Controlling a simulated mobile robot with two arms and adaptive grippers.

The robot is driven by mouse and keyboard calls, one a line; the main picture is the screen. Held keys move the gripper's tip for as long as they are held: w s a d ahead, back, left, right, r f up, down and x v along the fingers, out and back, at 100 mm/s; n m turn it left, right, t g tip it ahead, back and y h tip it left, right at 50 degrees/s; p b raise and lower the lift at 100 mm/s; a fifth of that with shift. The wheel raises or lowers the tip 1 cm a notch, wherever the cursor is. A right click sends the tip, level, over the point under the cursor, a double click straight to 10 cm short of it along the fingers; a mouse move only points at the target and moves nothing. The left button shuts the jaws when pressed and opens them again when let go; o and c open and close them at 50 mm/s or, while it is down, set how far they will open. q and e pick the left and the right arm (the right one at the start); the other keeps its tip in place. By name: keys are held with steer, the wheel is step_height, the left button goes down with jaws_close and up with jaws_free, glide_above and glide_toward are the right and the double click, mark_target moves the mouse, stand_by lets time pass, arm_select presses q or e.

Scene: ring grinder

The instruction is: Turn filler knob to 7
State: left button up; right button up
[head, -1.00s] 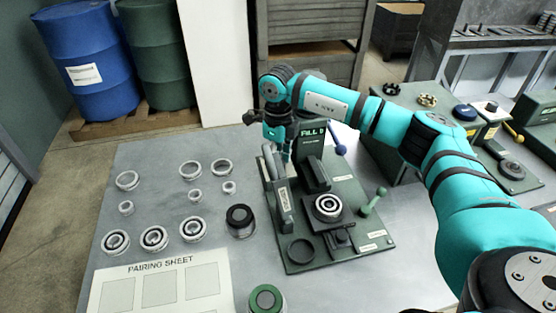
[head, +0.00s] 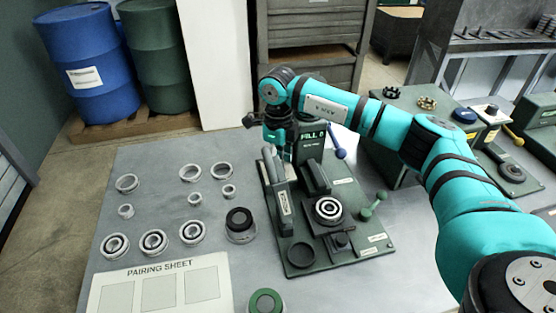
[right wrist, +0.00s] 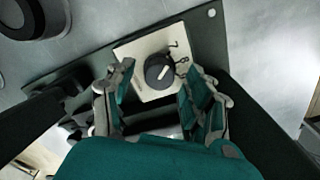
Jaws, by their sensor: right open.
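The filler knob (right wrist: 157,74) is a dark round dial with a short white mark, on a pale plate (right wrist: 130,50) in the right wrist view. Dark figures stand on the plate, one looking like a 7; others are partly hidden. The white mark lies toward the figures' side, but its exact reading is unclear. My right gripper (right wrist: 158,92) is open, with a finger on either side of the knob; contact cannot be told. In the head view the right gripper (head: 279,143) hides the knob beside the sign (head: 312,135) reading FILL 0. My left gripper is not in view.
The green machine base (head: 350,185) carries a ring in a holder (head: 328,209), a green-handled lever (head: 373,204) and a blue-tipped lever (head: 338,146). Several loose rings and a pairing sheet (head: 150,265) lie on the grey table to the left.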

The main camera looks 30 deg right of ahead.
mark_target(278, 164)
step_height(278, 164, up, 12)
stand_by(0.4)
stand_by(0.4)
